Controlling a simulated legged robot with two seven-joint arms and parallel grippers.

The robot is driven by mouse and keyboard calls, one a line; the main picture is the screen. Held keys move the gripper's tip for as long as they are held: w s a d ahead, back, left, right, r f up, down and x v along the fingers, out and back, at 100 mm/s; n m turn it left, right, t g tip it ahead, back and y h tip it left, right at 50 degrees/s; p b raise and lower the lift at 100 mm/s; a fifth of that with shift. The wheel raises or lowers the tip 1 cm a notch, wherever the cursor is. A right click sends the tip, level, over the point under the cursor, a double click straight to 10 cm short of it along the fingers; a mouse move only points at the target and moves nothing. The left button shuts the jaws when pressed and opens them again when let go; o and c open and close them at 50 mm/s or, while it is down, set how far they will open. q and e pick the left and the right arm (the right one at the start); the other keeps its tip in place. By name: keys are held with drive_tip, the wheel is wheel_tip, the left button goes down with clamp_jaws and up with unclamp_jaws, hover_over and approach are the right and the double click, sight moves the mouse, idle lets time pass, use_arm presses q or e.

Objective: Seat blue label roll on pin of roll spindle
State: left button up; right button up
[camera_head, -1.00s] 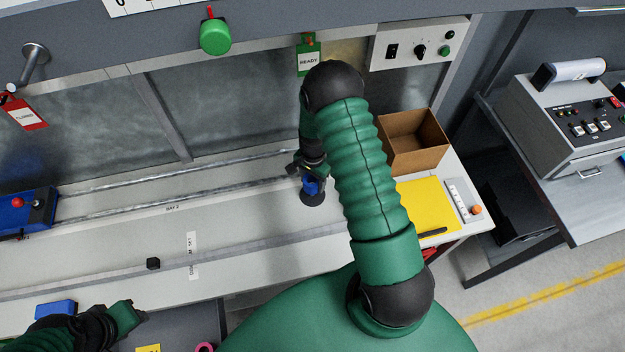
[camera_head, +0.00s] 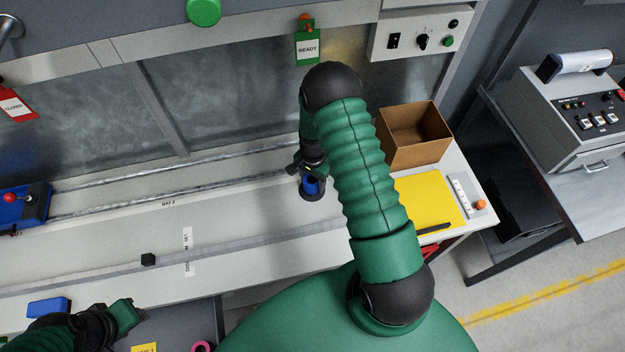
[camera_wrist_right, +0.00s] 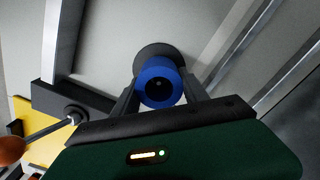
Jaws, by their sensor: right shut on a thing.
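The blue label roll (camera_head: 311,185) is between the fingers of my right gripper (camera_head: 311,178), which is shut on it. In the right wrist view the blue roll (camera_wrist_right: 151,72) shows end-on with a dark hole, and the fingers press its two sides. The roll spindle (camera_head: 314,198) shows as a dark round base directly under the roll; it also shows behind the roll in the wrist view (camera_wrist_right: 148,52). I cannot tell whether the pin is inside the hole or how far down the roll sits. My left gripper (camera_head: 126,315) is at the lower left, its jaws unclear.
A cardboard box (camera_head: 414,140) and a yellow sheet (camera_head: 425,202) lie right of my right arm. A small black cube (camera_head: 148,260) and a blue block (camera_head: 48,307) are on the left. The bench between the cube and the spindle is mostly clear.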

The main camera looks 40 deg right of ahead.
drive_tip(key=shift+f+b, duration=0.35)
drive_tip(key=shift+f, duration=0.25)
drive_tip(key=o, duration=1.5)
drive_tip(key=o, duration=0.4)
